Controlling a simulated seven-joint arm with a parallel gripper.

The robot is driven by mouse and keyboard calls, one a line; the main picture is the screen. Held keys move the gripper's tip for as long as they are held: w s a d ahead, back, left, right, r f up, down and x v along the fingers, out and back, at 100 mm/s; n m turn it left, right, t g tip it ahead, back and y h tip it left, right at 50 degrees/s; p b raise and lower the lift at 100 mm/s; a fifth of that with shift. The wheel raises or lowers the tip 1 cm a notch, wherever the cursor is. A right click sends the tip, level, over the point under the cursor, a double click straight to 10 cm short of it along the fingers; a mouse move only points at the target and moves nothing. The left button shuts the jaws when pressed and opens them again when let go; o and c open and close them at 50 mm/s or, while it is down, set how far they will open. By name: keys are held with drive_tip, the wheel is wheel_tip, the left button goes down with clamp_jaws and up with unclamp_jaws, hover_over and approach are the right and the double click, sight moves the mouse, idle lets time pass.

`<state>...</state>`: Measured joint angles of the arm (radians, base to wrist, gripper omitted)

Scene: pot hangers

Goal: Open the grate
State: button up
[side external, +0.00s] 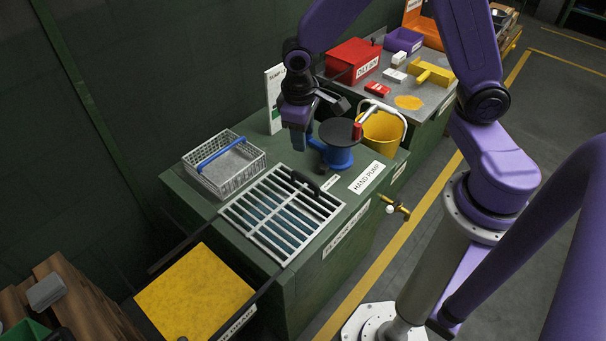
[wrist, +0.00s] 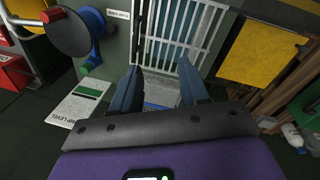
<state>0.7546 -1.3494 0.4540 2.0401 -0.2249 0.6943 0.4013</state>
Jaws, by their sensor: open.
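The grate (side external: 262,222) is a pale metal frame of parallel bars lying flat over a blue-looking opening in the green bench top. A black handle (side external: 308,183) stands on its edge nearest the pump. The grate also shows at the top of the wrist view (wrist: 203,45), beyond my fingertips. My gripper (side external: 297,148) points down, open and empty, above the bench behind the grate, between the wire basket and the pump. In the wrist view my two blue fingers (wrist: 160,72) are spread apart, with no grate bar or handle between them.
A wire basket (side external: 250,160) with a blue handle stands left of my gripper. The blue hand pump (side external: 339,158) with its black disc is close on the right. A yellow bucket (side external: 381,132) stands beyond it. A yellow panel (side external: 195,295) lies past the grate's front-left side.

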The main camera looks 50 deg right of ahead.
sight(304, 177)
drive_tip(key=w+d+f+m, duration=0.4)
drive_tip(key=w+d+f, duration=0.3)
drive_tip(key=w+f, duration=0.3)
drive_tip(key=shift+g+h, duration=0.3)
drive_tip(key=d+f, duration=0.1)
drive_tip(key=f, duration=0.5)
drive_tip(key=d+f, duration=0.1)
drive_tip(key=f, duration=0.5)
drive_tip(key=s+d+f, duration=0.1)
drive_tip(key=f, duration=0.5)
drive_tip(key=shift+s+d, duration=0.1)
drive_tip(key=shift+d, duration=0.1)
clamp_jaws()
